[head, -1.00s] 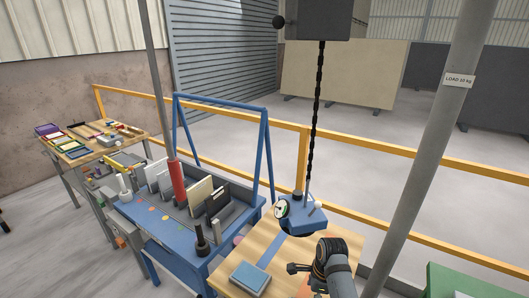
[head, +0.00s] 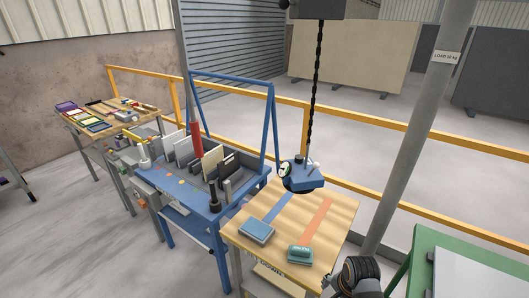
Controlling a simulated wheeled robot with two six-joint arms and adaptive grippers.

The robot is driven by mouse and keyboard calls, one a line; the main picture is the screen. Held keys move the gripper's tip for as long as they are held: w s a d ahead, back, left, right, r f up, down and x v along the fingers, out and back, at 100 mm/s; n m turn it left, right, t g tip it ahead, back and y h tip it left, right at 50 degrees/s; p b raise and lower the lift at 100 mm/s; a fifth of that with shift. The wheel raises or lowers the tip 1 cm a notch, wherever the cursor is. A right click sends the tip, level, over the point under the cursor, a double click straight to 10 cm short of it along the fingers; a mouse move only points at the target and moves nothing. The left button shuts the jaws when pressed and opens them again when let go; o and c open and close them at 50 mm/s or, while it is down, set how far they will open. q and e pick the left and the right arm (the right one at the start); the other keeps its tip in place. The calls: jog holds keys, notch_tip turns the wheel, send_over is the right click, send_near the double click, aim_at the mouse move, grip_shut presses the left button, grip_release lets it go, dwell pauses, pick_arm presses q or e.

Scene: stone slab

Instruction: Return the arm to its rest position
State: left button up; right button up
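One of my arms, which looks like the right one, shows at the bottom right as a dark rounded joint with an orange ring. A small dark part of its gripper (head: 328,281) seems to show just left of it, near the front right corner of the wooden table (head: 330,212). It is too small and cut off to tell whether it is open or shut, and I see nothing held. My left gripper is not in view. On the wooden table lie a blue block (head: 257,230) and a teal block (head: 300,253), both apart from the arm.
A blue hoist body (head: 303,176) hangs on a chain above the wooden table. A blue bench (head: 180,195) with upright slabs stands left, a tool table (head: 112,122) farther back. A grey post (head: 410,150) and green-framed table (head: 425,240) stand right. A yellow rail (head: 370,117) runs behind.

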jog(key=s+d+r+n+t+h, duration=0.1)
jog(key=s+r+n, duration=0.2)
jog(key=s+n, duration=0.3)
jog(key=s+d+r+n+t, duration=0.1)
jog(key=s+d+r+n, duration=0.15)
jog(key=s+n, duration=0.35)
notch_tip(320, 180, down, 29)
jog(key=s+d+g+b, duration=0.1)
jog(key=s+d+g, duration=0.1)
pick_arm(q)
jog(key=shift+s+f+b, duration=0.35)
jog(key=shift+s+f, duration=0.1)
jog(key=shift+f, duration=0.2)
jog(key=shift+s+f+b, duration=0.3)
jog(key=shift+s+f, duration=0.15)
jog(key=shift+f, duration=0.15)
pick_arm(e)
jog(key=s+d+f, duration=0.1)
jog(key=s+f, duration=1.4)
jog(key=s, duration=0.3)
jog(key=shift+d+f+n+g, duration=0.15)
jog(key=shift+f+n+g, duration=0.15)
jog(key=shift+f, duration=0.05)
jog(key=shift+s, duration=0.15)
